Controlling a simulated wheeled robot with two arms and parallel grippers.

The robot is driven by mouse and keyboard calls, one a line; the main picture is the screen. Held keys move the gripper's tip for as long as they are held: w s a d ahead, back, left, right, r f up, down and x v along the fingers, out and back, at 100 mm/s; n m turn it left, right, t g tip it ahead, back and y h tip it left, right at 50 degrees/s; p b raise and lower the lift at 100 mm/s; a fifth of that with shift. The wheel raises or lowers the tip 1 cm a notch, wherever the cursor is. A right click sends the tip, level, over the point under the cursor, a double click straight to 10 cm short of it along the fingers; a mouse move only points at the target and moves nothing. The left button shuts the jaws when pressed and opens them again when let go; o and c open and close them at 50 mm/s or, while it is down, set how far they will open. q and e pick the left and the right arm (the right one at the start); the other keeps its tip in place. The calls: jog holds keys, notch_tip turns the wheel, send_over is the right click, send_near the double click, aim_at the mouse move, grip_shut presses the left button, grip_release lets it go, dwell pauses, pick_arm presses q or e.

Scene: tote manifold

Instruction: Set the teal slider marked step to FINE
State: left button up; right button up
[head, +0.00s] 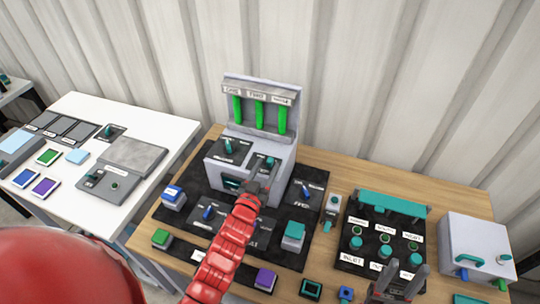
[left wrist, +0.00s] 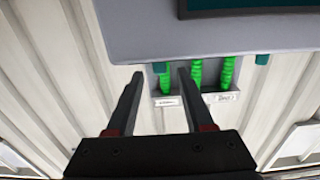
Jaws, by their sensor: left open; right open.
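The grey machine (head: 262,150) stands at the middle of the table and bears two black plates with teal handles. The left teal handle (head: 229,145) stands clear. The right teal handle (head: 269,161) is just beyond my left gripper (head: 263,185); I cannot read which is marked step or see FINE. In the left wrist view, my left gripper (left wrist: 160,73) is open, and a teal handle (left wrist: 160,67) shows between its fingertips, with no contact visible. Another teal handle (left wrist: 262,59) is to the right. My right gripper (head: 402,281) is open at the lower right, away from the machine.
Three green columns (head: 259,115) rise behind the handles. A black mat (head: 290,253) with buttons and switches surrounds the machine. A black valve panel (head: 360,215) and a grey box (head: 475,240) stand right. A white table (head: 130,140) is at left.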

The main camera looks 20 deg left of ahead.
aim_at(269, 163)
pick_arm(q)
jog(key=shift+w+d+p, duration=0.1)
jog(key=shift+w+p, duration=0.35)
jog(key=shift+w, duration=1.45)
grip_shut()
